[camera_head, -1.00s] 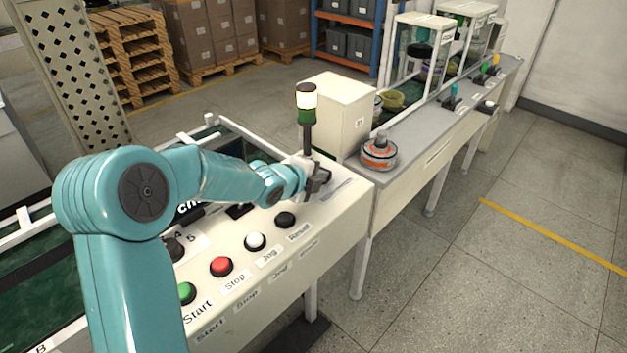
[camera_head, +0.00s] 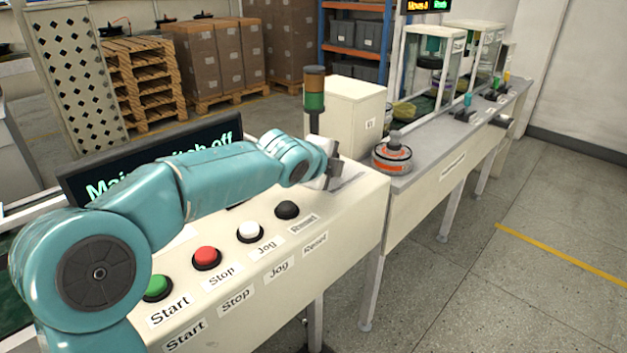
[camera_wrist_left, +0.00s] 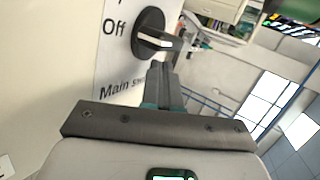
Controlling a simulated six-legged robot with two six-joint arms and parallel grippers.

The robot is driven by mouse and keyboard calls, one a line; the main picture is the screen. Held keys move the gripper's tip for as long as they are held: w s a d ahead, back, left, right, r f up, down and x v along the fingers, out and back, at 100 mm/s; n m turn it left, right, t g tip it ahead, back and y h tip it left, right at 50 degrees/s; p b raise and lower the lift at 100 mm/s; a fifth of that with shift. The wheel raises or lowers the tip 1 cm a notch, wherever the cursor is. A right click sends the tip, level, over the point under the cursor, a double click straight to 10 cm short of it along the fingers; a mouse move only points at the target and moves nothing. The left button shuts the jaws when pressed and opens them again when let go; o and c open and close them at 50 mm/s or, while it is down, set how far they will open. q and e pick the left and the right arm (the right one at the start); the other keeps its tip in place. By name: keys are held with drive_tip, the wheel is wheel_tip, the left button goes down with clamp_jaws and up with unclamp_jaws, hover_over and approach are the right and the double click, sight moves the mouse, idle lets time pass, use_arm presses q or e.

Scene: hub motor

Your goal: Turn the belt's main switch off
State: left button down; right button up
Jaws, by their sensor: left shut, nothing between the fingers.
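The main switch (camera_wrist_left: 150,36) is a black rotary knob with a pale line on its handle, on a white plate lettered "Off" and "Main sw…" in the left wrist view. Its handle lies roughly in line with the word "Off". My left gripper (camera_wrist_left: 162,78) is shut and empty, its fingertips close to the knob; I cannot tell whether they touch. In the head view my left gripper (camera_head: 333,172) is at the far end of the cream control panel (camera_head: 345,215), and the switch is hidden. A dark display (camera_head: 150,165), partly covered by my arm, reads "Main … off".
Green, red, white and black buttons (camera_head: 250,231) line the panel's front. A signal tower (camera_head: 314,92), unlit, stands just behind my gripper. A cream cabinet (camera_head: 350,120) and an orange-and-grey motor (camera_head: 392,153) are to the right. Floor in front is open.

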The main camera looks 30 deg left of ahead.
sight(339, 157)
use_arm(q)
drive_tip(key=shift+w+d, duration=0.1)
drive_tip(key=shift+d, duration=0.05)
drive_tip(key=n+y+b, duration=0.1)
drive_tip(key=b, duration=0.2)
drive_tip(key=w+d+f+n+y+b, duration=0.1)
drive_tip(key=b, duration=0.3)
drive_tip(key=shift+w+r+n+g+y, duration=0.25)
drive_tip(key=shift+n+g+y, duration=0.05)
drive_tip(key=shift+n+y, duration=0.35)
drive_tip(key=shift+w+d+r+n+y, duration=0.1)
drive_tip(key=shift+w+r+n+y, duration=0.1)
drive_tip(key=shift+n+y, duration=0.25)
drive_tip(key=shift+r+n+g+y, duration=0.2)
drive_tip(key=shift+n+g+y, duration=0.2)
drive_tip(key=n+g+y+p, duration=0.1)
drive_tip(key=p, duration=0.1)
drive_tip(key=w+n+g+y+p, duration=0.1)
drive_tip(key=n+p, duration=0.1)
drive_tip(key=p, duration=0.1)
drive_tip(key=n+g+y+p, duration=0.1)
drive_tip(key=n+y+p, duration=0.1)
drive_tip(key=p, duration=0.1)
drive_tip(key=shift+w+r+g, duration=0.3)
drive_tip(key=shift+g, duration=0.1)
drive_tip(key=shift+f+n, duration=0.1)
drive_tip(key=shift+n, duration=0.3)
drive_tip(key=shift+w+f+p, duration=0.2)
drive_tip(key=shift+p, duration=0.3)
drive_tip(key=shift+f, duration=0.1)
